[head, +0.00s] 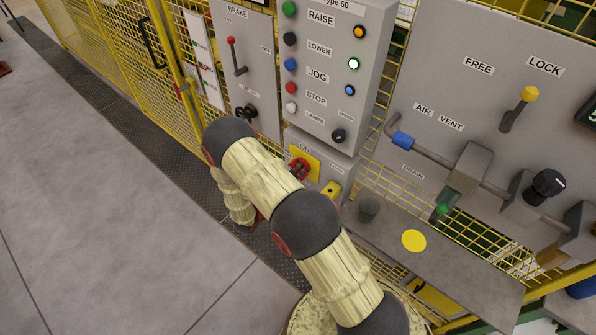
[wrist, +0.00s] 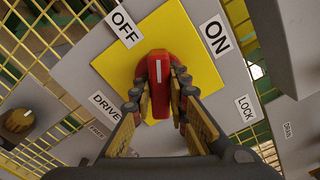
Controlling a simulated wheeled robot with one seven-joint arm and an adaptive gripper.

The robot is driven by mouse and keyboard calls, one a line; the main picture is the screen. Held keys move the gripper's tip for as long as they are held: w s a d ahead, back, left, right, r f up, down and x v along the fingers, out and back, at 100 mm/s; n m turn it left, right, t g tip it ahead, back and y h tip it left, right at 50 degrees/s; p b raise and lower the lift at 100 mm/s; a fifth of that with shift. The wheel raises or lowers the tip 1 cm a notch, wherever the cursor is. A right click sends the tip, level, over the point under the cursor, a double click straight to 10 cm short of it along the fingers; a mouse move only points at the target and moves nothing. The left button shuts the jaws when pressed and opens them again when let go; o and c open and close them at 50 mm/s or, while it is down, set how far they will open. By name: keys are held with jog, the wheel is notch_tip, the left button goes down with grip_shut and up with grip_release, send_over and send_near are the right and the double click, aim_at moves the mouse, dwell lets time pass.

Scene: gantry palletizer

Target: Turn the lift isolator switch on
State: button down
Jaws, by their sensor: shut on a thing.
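The lift isolator switch is a red rotary handle (wrist: 158,62) on a square yellow plate (wrist: 112,66). In the wrist view, the white OFF label (wrist: 123,28) is up-left and the ON label (wrist: 215,37) up-right. The handle's white line points straight up in the picture, between the two labels. My gripper (wrist: 161,92) is shut on the handle, one finger on each side. In the head view the red handle (head: 299,168) shows on its plate past my arm, with the ON label (head: 304,147) above; my arm hides the OFF side.
Above is a button box (head: 335,70) with RAISE, LOWER, JOG and STOP labels. A brake lever (head: 235,58) is at left. A grey shelf (head: 455,265) with a yellow disc (head: 413,240) and a grey cup (head: 369,207) stands right.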

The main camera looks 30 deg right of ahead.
jog(key=m+b, duration=0.1)
jog(key=m, duration=0.4)
jog(key=shift+f+m, duration=0.15)
jog(key=shift+m, duration=0.15)
jog(key=m+b, duration=0.2)
jog(key=m, duration=0.3)
jog(key=shift+m, duration=0.4)
jog(key=c, duration=1.8)
grip_release()
jog(key=shift+o, duration=0.4)
jog(key=shift+a, duration=0.1)
jog(key=v, duration=1.2)
